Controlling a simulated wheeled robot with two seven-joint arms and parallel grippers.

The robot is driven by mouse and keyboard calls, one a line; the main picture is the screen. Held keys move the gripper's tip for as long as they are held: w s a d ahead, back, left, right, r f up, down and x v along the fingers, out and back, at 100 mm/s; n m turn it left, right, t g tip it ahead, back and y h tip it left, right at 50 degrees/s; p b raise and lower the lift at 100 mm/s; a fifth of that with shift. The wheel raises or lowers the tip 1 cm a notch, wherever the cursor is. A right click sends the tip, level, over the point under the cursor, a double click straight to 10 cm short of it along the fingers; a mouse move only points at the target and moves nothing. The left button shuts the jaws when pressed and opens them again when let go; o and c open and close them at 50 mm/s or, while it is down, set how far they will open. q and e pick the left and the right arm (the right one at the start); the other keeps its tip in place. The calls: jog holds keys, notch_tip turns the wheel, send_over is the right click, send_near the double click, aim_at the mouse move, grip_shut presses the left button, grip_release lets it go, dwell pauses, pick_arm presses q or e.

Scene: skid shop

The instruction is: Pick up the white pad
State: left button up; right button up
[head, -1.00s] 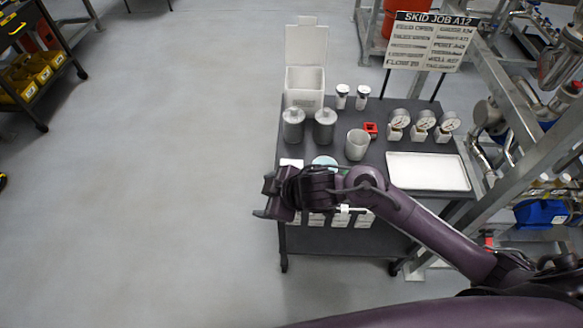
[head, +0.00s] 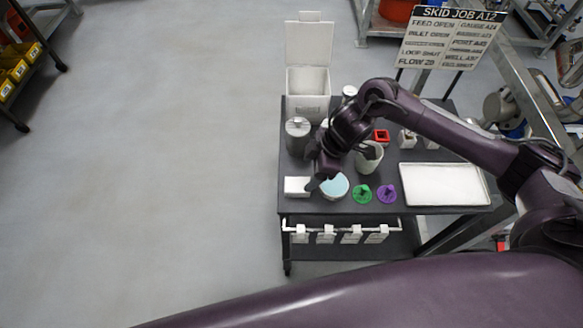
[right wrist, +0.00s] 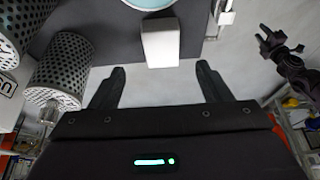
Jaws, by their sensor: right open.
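The white pad (head: 297,186) is a small white block at the front left corner of the dark cart top. In the right wrist view the white pad (right wrist: 160,43) lies ahead of the fingertips, roughly centred between them. My right gripper (head: 318,177) is just right of the pad and above the cart in the head view. Its two fingers are spread with nothing between them in the right wrist view (right wrist: 160,75). A dark claw-like part (right wrist: 283,50), which looks like my left gripper, is small at the right of that view; its jaw state is unclear.
A light blue disc (head: 336,187) lies close right of the pad, then green (head: 362,194) and purple (head: 387,194) pieces. A grey canister (head: 298,138) stands behind the pad. A white tray (head: 443,185) fills the right side. Floor left of the cart is clear.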

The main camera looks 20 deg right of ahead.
aim_at(299, 184)
jog(key=shift+w+f, duration=0.2)
jog(key=shift+a+f, duration=0.15)
jog(key=shift+f, duration=0.15)
jog(key=shift+s+a+f+p, duration=0.15)
jog(key=shift+a+f+p, duration=0.1)
jog(key=shift+f, duration=0.15)
jog(key=shift+s+a+f+p, duration=0.1)
jog(key=shift+f+p, duration=0.15)
jog(key=shift+f, duration=0.1)
jog(key=shift+p+x, duration=0.65)
jog(key=shift+x, duration=1.6)
jog(key=shift+f, duration=0.15)
jog(key=c, duration=1.1)
pick_arm(q)
jog(key=shift+s+r, duration=1.1)
jog(key=shift+s, duration=0.05)
pick_arm(e)
jog(key=shift+o, duration=0.2)
